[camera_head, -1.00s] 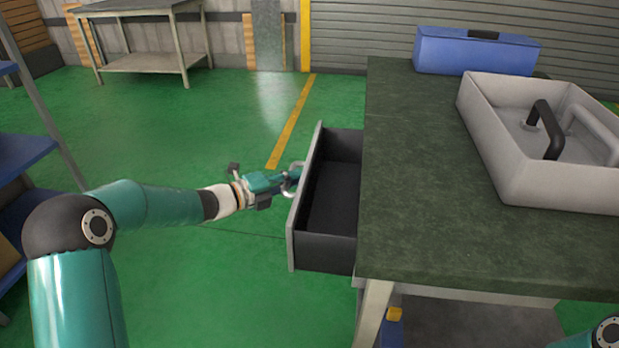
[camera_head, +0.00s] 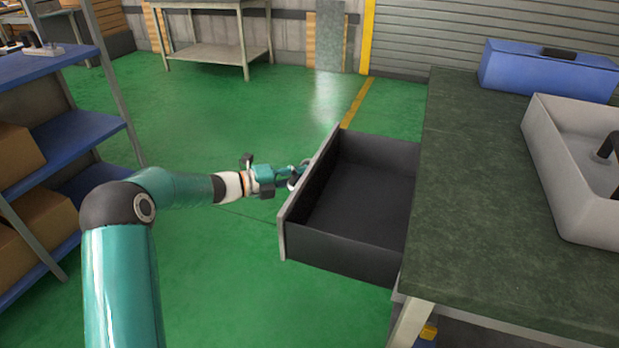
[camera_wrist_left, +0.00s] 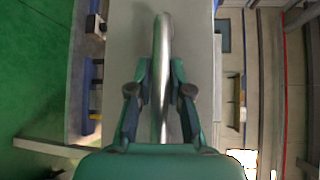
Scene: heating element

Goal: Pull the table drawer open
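The table drawer (camera_head: 352,262) is grey-fronted with a dark, empty inside. It stands well out from the left side of the dark green-topped table (camera_head: 480,230). My left gripper (camera_head: 296,176) is at the outer face of the drawer front. In the left wrist view, the shiny curved drawer handle (camera_wrist_left: 163,40) lies between the two fingers of my left gripper (camera_wrist_left: 160,75), which are closed in around it. The drawer front (camera_wrist_left: 195,60) fills the middle behind it. My right gripper is not in view.
A blue toolbox (camera_head: 545,72) and a grey tray (camera_head: 550,150) with a black handle stand on the table. A blue shelf rack (camera_head: 80,130) with boxes is at the left, near my left arm. Open green floor lies between the rack and the drawer.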

